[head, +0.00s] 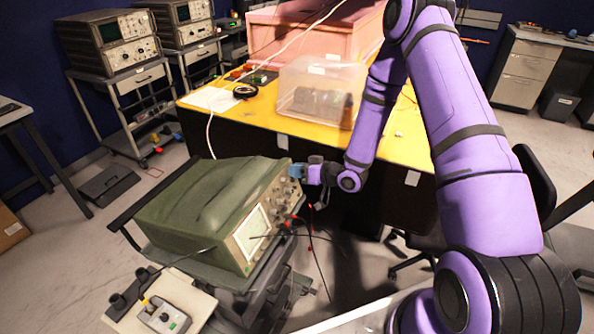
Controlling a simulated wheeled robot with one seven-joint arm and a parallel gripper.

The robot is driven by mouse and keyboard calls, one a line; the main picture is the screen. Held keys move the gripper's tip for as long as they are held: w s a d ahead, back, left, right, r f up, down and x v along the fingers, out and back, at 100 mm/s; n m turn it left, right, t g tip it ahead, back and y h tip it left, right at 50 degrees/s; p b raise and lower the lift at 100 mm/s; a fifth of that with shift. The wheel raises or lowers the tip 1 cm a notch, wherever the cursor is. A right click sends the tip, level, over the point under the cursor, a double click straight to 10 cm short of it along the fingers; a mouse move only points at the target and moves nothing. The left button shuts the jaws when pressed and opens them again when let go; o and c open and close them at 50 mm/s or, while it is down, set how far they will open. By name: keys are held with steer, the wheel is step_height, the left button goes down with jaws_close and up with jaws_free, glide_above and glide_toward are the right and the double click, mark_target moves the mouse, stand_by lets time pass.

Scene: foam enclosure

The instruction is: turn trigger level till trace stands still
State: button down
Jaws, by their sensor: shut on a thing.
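A green oscilloscope (205,205) sits on a cart in the lower middle of the head view, tilted away so its front panel faces right. Its pale screen (253,228) shows at a steep angle, and I cannot make out the trace. Several knobs (284,198) line the panel beside the screen. My gripper (297,171) is at the panel's far upper corner, shut on a knob there. The knob itself is hidden by the blue fingers, so I cannot tell its label or angle.
Red and black leads (296,222) hang from the panel's lower part. A small grey box (164,317) with a green button stands at the front left. A yellow-topped table (262,113) bearing a clear plastic box (319,92) stands behind the arm.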

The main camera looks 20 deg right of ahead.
steer(key=m, duration=0.6)
steer(key=shift+f+h, duration=0.1)
steer(key=shift+h, duration=0.2)
steer(key=shift+s+m, duration=0.1)
steer(key=shift+m, duration=0.3)
steer(key=c, duration=1.4)
jaws_free()
steer(key=shift+d, duration=0.1)
steer(key=v, duration=1)
steer(key=shift+s, duration=0.35)
steer(key=shift+d, duration=0.15)
